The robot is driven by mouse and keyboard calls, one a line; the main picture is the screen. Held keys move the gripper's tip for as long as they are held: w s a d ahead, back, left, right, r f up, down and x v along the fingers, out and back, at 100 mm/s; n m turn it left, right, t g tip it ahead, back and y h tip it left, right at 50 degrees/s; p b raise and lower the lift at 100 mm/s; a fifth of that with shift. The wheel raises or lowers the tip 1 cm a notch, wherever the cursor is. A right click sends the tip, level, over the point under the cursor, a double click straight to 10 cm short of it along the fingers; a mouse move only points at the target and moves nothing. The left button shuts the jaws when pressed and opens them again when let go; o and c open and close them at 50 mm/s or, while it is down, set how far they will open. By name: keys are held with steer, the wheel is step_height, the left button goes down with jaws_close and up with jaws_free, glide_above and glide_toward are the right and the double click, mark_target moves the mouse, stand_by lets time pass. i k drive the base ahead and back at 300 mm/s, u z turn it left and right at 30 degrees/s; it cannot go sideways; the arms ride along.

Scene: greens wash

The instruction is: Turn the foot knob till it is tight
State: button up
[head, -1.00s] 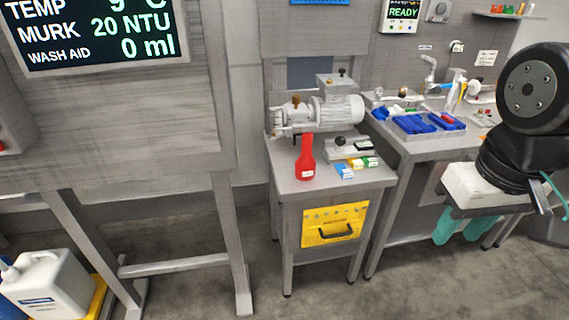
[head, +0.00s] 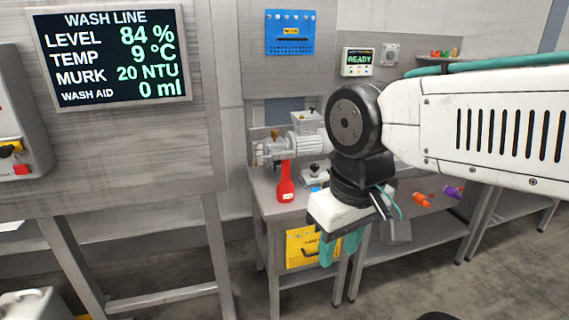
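A grey motor-and-pump unit (head: 303,144) stands on a small metal table (head: 272,210) in the middle of the head view. A black round knob (head: 315,168) sits on a low metal block just in front of the unit. I cannot tell for sure that it is the foot knob. My gripper (head: 340,252) points down in front of the table's right side, nearer to me than the knob and apart from it. Its two teal fingers look apart, with nothing seen between them. My arm hides the right part of the unit and block.
A yellow case (head: 300,248) is under the tabletop. A second bench (head: 445,228) stands to the right, with orange and purple items near it. A display panel (head: 112,55) hangs at left.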

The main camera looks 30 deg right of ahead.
mark_target(314, 168)
steer(key=u, duration=0.2)
steer(key=i, duration=0.65)
steer(key=z, duration=0.7)
steer(key=i, duration=0.45)
steer(key=z, duration=0.55)
